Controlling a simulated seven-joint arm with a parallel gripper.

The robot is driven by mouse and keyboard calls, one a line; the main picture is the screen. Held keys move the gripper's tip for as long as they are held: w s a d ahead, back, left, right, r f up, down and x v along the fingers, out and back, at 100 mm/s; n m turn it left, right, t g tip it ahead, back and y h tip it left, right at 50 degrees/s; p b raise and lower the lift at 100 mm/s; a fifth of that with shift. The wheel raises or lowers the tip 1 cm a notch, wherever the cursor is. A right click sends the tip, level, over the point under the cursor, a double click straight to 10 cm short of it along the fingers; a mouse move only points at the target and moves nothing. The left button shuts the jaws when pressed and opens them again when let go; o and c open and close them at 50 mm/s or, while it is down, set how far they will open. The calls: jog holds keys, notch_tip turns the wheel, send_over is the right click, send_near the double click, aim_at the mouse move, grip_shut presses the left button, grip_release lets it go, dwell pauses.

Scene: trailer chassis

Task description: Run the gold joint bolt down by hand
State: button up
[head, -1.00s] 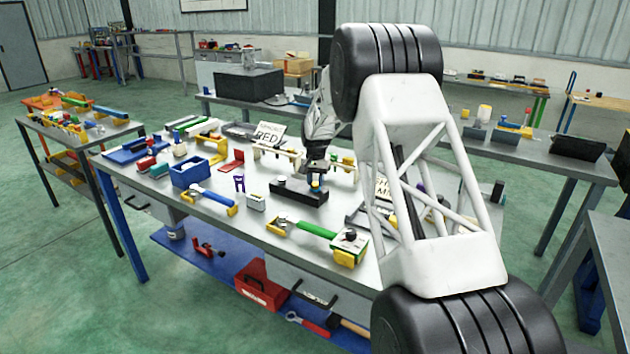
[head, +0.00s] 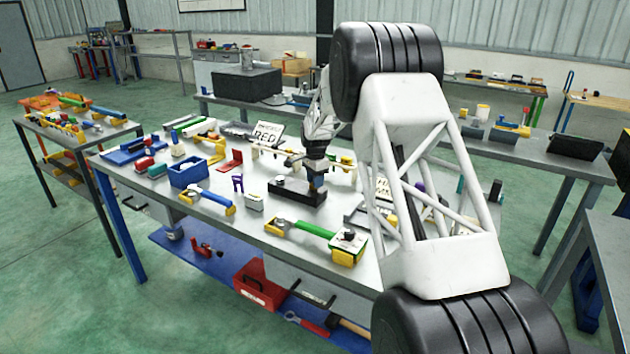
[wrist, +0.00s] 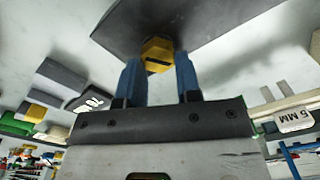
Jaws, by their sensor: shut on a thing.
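The gold joint bolt (wrist: 157,54) has a hex head and sits at the black block (wrist: 170,22) in the wrist view. My gripper (wrist: 159,68) has its two blue fingers on either side of the gold head and is shut on it. In the head view, my gripper (head: 316,183) points down at the right part of the black block (head: 290,197) on the bench. The gold bolt is hidden by my gripper there. Its shank cannot be seen, so I cannot tell how deep it sits.
A blue bin (head: 188,174), a blue-handled tool (head: 216,199) and a green-handled tool (head: 314,229) lie around the block on the grey bench (head: 240,228). A sign reading RED (head: 268,135) stands behind. A white frame of my own arm covers the bench's right side.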

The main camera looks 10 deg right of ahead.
jog(key=shift+w+r, duration=0.1)
jog(key=shift+r, duration=0.15)
jog(key=o, duration=0.9)
jog(key=shift+f, duration=0.2)
jog(key=shift+r, duration=0.1)
jog(key=shift+r, duration=3.85)
